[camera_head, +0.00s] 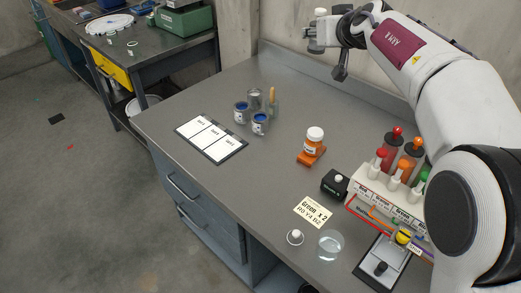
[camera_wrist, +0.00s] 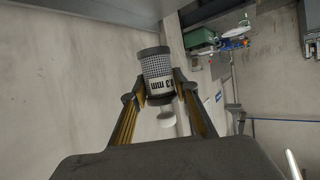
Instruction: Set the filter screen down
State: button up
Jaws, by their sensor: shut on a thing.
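The filter screen (camera_wrist: 158,72) is a small cylinder with dark grey mesh, a white label band reading upside down, and a pale rounded end (camera_wrist: 166,118). My gripper (camera_wrist: 160,92) is shut on it, with one finger on each side of the label. In the head view my gripper (camera_head: 341,45) is raised over the back of the bench, near the wall. The filter screen (camera_head: 318,33) shows there as a small grey and white shape, apart from the bench top.
The grey bench top (camera_head: 225,100) has clear room at its back and middle.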

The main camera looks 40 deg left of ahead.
jog(key=s+a+n+g+y, duration=0.1)
jog(key=s+a+n, duration=0.1)
jog(key=s+a, duration=0.85)
notch_tip(320, 180, down, 26)
jog(key=d, duration=0.2)
jog(key=shift+s+r, duration=0.15)
jog(key=shift+s, duration=0.3)
dwell(1.0)
jog(key=shift+f, duration=3.1)
jog(key=shift+f+g, duration=0.15)
jog(key=shift+g, duration=0.15)
jog(key=shift+f, duration=1.75)
jog(key=shift+f, duration=0.1)
